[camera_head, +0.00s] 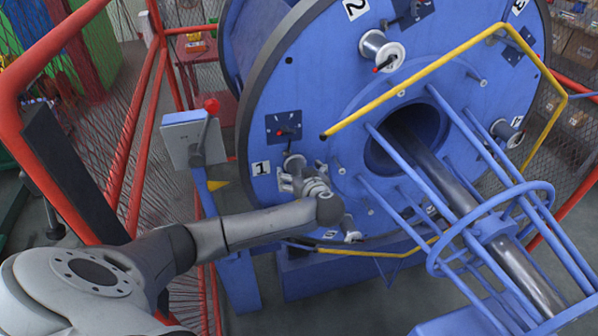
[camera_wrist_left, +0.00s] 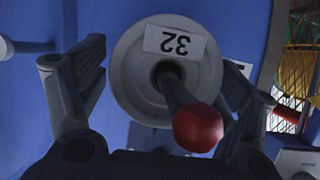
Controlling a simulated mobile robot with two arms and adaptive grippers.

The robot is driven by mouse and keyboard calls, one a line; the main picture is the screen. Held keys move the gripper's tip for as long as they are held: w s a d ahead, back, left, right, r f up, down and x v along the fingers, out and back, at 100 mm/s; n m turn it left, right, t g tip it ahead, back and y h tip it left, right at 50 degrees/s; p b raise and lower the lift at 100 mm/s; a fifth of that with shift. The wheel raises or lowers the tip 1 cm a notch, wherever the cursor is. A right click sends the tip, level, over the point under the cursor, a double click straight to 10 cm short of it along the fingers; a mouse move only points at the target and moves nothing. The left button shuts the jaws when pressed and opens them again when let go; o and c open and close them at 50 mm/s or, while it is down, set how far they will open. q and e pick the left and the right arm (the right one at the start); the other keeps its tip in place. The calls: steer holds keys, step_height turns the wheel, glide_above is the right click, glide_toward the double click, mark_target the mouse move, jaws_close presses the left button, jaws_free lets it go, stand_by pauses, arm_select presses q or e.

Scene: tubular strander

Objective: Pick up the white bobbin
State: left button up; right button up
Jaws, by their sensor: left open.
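In the left wrist view a white bobbin (camera_wrist_left: 137,92), a round flange with a tag reading 32, faces the camera. A dark rod with a red rounded tip (camera_wrist_left: 198,127) sticks out of its middle. My left gripper (camera_wrist_left: 163,68) is open, with one finger on each side of the flange; whether they touch it I cannot tell. In the head view the left gripper (camera_head: 290,178) is at the blue disc (camera_head: 300,85), beside the label 1, and it and the wrist hide most of the bobbin there. My right gripper is not in view.
Other bobbins sit on the disc near the label 2 (camera_head: 381,52) and at the right (camera_head: 507,132). A yellow bent bar (camera_head: 430,75) and blue rods (camera_head: 420,175) project from the disc. A grey box with a red knob (camera_head: 190,138) and red fence rails (camera_head: 140,130) stand at the left.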

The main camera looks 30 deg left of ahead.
arm_select(q)
steer(key=c, duration=1.5)
steer(key=shift+r, duration=0.1)
